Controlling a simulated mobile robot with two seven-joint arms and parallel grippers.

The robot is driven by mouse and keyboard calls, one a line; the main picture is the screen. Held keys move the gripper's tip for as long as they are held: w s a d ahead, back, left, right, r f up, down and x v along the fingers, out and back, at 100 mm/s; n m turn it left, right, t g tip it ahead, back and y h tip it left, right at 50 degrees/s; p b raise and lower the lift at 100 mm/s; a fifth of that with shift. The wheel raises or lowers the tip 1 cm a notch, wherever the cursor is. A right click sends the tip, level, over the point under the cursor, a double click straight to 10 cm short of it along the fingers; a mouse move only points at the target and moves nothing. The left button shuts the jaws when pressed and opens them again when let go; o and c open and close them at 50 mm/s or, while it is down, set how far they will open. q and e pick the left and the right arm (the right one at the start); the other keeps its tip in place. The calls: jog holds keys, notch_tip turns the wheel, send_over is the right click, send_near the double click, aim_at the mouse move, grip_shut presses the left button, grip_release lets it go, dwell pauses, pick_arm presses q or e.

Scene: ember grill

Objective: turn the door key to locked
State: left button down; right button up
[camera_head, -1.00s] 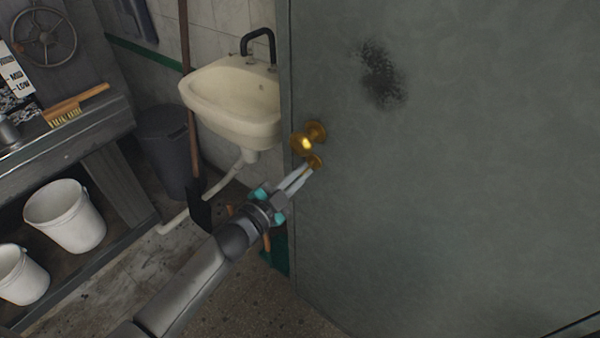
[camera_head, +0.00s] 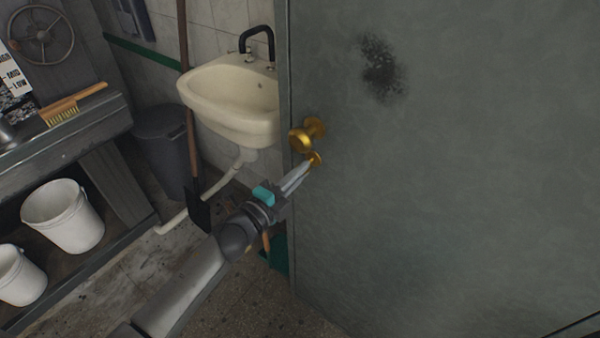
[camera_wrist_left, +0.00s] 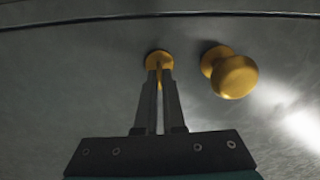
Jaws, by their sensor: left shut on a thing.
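The grey-green door (camera_head: 430,190) fills the right of the head view. A round brass knob (camera_head: 303,137) sticks out near its left edge. Just below the knob is the brass key plate (camera_head: 316,158), with the door key at it. My left gripper (camera_head: 307,165) is shut on the key, its fingertips close to the plate. In the left wrist view the two fingers (camera_wrist_left: 159,78) close in front of the round plate (camera_wrist_left: 158,58) and mostly hide the key. The knob (camera_wrist_left: 232,74) is beside them, to the right, clear of the fingers. My right gripper is not in view.
A cream sink (camera_head: 235,100) stands left of the door, with a dark bin (camera_head: 163,145) and a long-handled shovel (camera_head: 197,205) beside it. A bench (camera_head: 95,128) at the left holds a brush (camera_head: 70,104). White buckets (camera_head: 62,215) stand beneath it.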

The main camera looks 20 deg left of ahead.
pick_arm(q)
jog(key=shift+m, duration=0.4)
jog(key=c, duration=1)
grip_release()
jog(key=v, duration=1.5)
jog(key=shift+s, duration=0.1)
